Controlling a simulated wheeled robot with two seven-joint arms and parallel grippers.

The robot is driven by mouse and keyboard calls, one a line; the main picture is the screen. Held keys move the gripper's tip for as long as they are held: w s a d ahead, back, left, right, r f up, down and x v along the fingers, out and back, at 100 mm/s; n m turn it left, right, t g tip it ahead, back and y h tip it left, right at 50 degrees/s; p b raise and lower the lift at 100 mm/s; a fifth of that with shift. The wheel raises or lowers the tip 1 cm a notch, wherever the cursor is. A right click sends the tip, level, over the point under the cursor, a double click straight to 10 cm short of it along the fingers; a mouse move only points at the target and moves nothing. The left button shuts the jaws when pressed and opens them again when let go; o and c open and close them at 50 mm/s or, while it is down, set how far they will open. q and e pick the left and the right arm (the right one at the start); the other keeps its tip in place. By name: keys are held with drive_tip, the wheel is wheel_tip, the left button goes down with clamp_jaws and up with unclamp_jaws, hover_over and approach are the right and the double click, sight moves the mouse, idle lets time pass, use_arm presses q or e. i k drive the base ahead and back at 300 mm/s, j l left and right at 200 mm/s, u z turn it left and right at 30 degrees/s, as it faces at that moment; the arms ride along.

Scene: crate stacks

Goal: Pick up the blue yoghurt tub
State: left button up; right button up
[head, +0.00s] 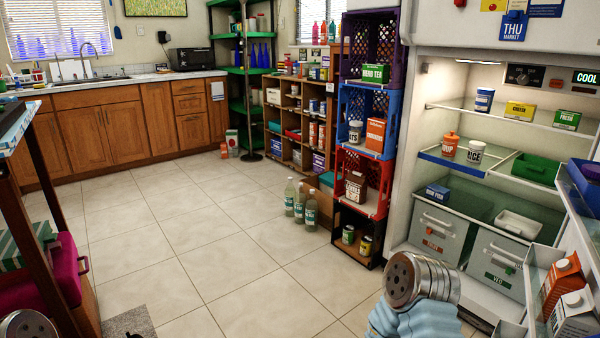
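A blue tub with a white band (484,100), which looks like the yoghurt tub, stands upright on the upper shelf of the open fridge (424,160); its label is too small to read. It is at the left of that shelf, beside a yellow box (519,110). No gripper fingers show in the head view. A round metal part of my arm shows at the bottom right of centre, below and left of the tub and apart from it. Another shows at the bottom left corner.
The fridge's lower shelf holds an orange tub (450,145), a white rice tub (475,152) and a green tray (536,168). The fridge door (530,285) stands open at right with cartons. Stacked crates (341,104) stand left of the fridge. The tiled floor (200,240) is mostly clear.

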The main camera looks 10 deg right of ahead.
sight(484, 100)
drive_tip(key=i+l+z, duration=0.1)
drive_tip(key=i+z, duration=0.25)
drive_tip(key=i, duration=0.2)
drive_tip(key=i+z, duration=0.35)
drive_tip(key=i, duration=0.15)
drive_tip(key=i+j+z, duration=0.35)
drive_tip(key=i, duration=0.15)
drive_tip(key=i+j+z, duration=0.35)
drive_tip(key=i, duration=0.15)
drive_tip(key=l+z, duration=0.1)
drive_tip(key=z, duration=0.7)
drive_tip(key=i, duration=0.05)
